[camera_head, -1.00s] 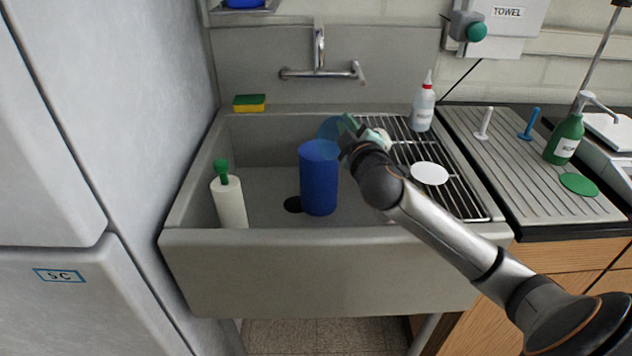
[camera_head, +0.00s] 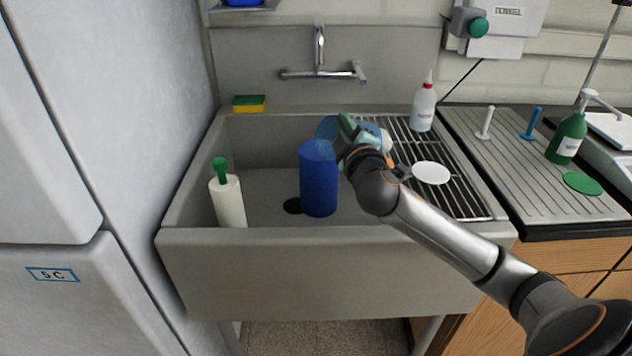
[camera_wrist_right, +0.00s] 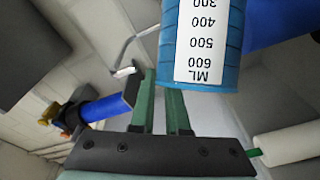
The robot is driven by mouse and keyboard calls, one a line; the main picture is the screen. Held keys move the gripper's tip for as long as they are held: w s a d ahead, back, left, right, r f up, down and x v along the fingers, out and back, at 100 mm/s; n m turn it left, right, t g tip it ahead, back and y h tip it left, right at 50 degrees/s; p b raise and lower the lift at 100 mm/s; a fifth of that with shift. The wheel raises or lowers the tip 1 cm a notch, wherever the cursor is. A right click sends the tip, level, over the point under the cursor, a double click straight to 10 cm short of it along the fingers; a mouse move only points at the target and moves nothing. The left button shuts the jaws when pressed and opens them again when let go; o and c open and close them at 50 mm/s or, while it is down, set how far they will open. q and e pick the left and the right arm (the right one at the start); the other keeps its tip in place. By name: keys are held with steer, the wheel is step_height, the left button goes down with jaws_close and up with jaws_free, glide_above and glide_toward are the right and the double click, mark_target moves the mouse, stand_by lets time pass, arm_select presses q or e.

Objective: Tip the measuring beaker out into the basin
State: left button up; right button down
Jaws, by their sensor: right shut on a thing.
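The blue measuring beaker (camera_head: 328,127) is held above the basin (camera_head: 265,188), behind a tall blue cylinder in the head view. It looks tilted, and my gripper hides part of it. In the right wrist view the beaker (camera_wrist_right: 228,45) shows a white scale strip marked ML, its figures upside down in the picture. My right gripper (camera_head: 349,128) is shut on the beaker; its green fingers (camera_wrist_right: 160,102) show in the wrist view. I cannot see what is inside the beaker or any liquid leaving it. My left gripper is not in view.
The tall blue cylinder (camera_head: 319,182) stands in the basin near the drain (camera_head: 292,205). A white bottle with a green top (camera_head: 228,200) is at the basin's left front. A rack (camera_head: 463,203) covers the right side, bearing a white bottle (camera_head: 423,108). A tap (camera_head: 320,72) is behind.

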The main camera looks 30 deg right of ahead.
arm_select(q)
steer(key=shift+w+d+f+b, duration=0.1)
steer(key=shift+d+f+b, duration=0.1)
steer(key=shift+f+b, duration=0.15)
arm_select(e)
steer(key=shift+a+f+n, duration=0.1)
steer(key=shift+a+n, duration=0.05)
steer(key=shift+n, duration=0.15)
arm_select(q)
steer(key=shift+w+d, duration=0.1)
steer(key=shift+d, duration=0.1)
arm_select(e)
steer(key=shift+a+f, duration=0.1)
arm_select(q)
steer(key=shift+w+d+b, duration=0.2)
steer(key=shift+b, duration=0.3)
arm_select(e)
steer(key=shift+a+f+t, duration=0.1)
steer(key=shift+t, duration=0.2)
